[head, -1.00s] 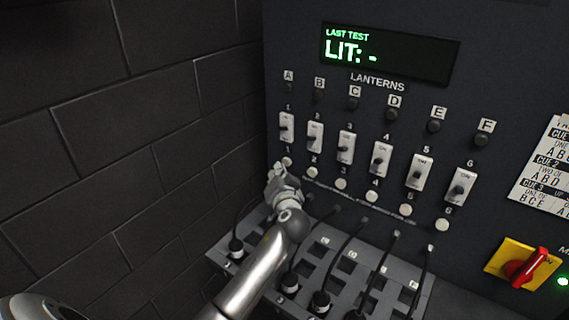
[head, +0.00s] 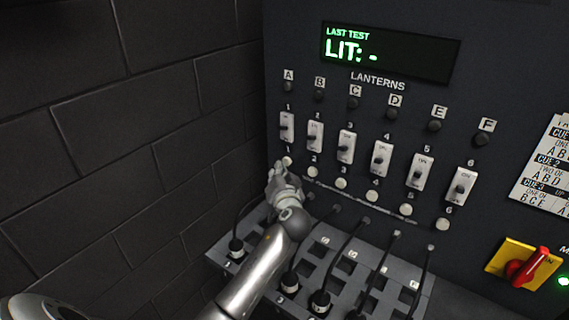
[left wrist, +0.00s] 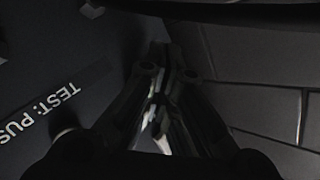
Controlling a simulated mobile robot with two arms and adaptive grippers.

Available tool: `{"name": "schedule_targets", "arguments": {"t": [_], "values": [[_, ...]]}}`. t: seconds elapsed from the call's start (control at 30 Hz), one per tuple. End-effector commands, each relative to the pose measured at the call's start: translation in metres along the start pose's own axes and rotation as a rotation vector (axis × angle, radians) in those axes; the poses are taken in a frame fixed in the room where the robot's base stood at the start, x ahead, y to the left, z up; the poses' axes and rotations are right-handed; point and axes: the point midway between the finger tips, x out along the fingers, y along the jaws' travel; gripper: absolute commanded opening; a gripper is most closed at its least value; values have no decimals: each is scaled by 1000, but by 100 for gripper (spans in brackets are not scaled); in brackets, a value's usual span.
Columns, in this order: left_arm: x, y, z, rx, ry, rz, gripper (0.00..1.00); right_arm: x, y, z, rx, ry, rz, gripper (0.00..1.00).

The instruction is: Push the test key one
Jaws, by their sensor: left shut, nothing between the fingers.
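Test key one (head: 287,161) is the round white button at the left end of the button row, under the switch marked 1 (head: 287,127). My left gripper (head: 278,169) is shut and empty. In the head view its tip is just below and left of key one, very close to it; I cannot tell whether they touch. In the left wrist view the shut fingers (left wrist: 158,88) point at the dark panel beside the lettering "TEST: PUS" (left wrist: 40,118). The display (head: 390,52) reads "LAST TEST LIT: -". My right gripper is not in view.
Other white keys, such as key two (head: 312,172), continue to the right. Below, a grey socket panel (head: 345,275) holds several plugged black cables. A brick wall (head: 130,130) stands close on the left. A red handle on a yellow plate (head: 507,262) is at lower right.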

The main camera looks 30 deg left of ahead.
Motion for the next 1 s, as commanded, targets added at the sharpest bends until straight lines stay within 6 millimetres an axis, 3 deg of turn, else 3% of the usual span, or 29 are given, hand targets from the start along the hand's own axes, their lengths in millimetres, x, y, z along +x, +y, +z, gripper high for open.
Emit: {"name": "schedule_targets", "arguments": {"t": [1.0], "values": [[7, 5, -5, 0, 0, 1, 0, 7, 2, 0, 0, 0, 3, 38]]}}
